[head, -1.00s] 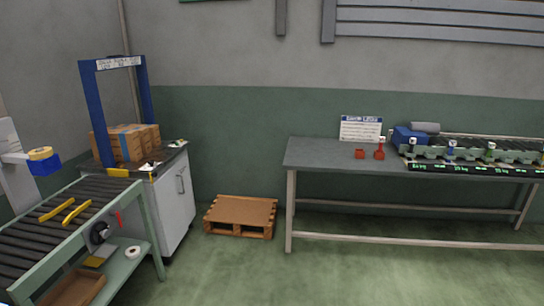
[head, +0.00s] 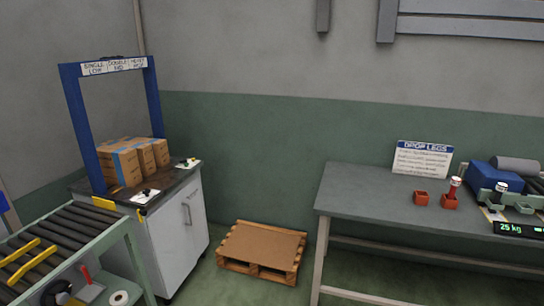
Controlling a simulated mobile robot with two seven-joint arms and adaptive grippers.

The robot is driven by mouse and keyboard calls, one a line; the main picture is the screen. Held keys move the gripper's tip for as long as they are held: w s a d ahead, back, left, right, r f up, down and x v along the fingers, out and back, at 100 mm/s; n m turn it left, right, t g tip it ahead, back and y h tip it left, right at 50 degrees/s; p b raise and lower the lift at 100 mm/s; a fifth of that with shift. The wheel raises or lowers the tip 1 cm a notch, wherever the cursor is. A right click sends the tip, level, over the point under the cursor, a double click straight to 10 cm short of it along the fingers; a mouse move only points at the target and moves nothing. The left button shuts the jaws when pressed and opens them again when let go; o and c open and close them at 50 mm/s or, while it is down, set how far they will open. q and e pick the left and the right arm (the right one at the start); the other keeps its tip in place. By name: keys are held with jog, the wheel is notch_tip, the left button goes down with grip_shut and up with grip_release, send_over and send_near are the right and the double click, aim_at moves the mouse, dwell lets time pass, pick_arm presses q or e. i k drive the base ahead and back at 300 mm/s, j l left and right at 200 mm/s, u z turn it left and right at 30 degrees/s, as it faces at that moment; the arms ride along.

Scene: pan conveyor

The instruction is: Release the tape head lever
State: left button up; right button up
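A small red lever (head: 87,275) sticks up beside a black round part (head: 57,292) at the side of the roller conveyor (head: 70,240), low at the left of the head view. I cannot tell whether this is the tape head lever or whether it is latched. A white tape roll (head: 119,298) lies just right of it, cut by the lower edge. A sliver of a blue part (head: 3,203) shows at the left edge. Neither of my grippers is in view.
A blue frame (head: 152,100) and brown cartons (head: 120,166) stand on a white cabinet (head: 177,232). A wooden pallet (head: 262,250) lies on the floor. A grey table (head: 350,200) with red parts (head: 449,202) stands at right. Floor between cabinet and table is otherwise clear.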

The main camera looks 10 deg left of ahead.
aim_at(79, 267)
jog(key=i+u, duration=0.35)
jog(key=i+l+u, duration=0.2)
jog(key=u, duration=0.2)
jog(key=i+l+u, duration=1)
jog(key=k+j, duration=0.05)
jog(key=j, duration=0.05)
